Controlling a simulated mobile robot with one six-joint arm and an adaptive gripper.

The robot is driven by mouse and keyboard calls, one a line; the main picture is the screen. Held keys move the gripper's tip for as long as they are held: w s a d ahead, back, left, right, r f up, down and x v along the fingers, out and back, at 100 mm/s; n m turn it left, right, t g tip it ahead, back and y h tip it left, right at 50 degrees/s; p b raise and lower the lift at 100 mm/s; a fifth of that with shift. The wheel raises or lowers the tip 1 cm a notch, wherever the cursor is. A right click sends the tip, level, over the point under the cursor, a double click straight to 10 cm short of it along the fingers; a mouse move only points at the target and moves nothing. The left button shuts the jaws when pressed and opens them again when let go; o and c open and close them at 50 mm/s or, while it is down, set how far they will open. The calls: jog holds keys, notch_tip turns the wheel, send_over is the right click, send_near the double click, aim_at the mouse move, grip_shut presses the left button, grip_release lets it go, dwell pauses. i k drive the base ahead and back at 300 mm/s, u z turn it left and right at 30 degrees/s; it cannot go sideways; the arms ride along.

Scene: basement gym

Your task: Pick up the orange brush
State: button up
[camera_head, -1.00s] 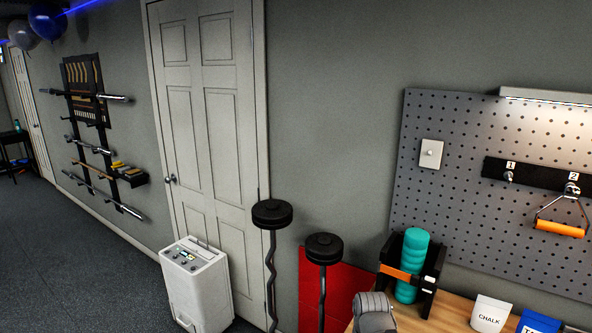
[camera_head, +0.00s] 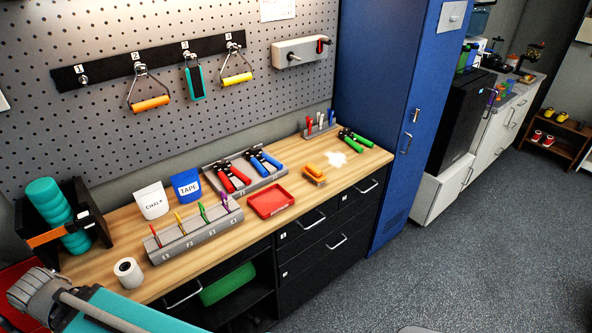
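The orange brush (camera_head: 314,173) lies on the wooden worktop (camera_head: 345,182), right of the red tray and close to the front edge. It is a small block with an orange top and a paler lower part. A white powdery patch (camera_head: 337,159) is on the worktop just behind and right of it. The brush looks unobstructed. I cannot make out my gripper in this view, and nothing is touching the brush.
A red tray (camera_head: 270,202) and a grey rack (camera_head: 195,236) with coloured pens stand left of the brush. Red and blue hand grips (camera_head: 250,168) are behind. Green-handled grips (camera_head: 356,139) lie further right. A blue cabinet (camera_head: 385,110) borders the worktop; floor (camera_head: 450,240) in front is clear.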

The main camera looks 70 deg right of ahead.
aim_at(312, 171)
jog(key=z, duration=2.55)
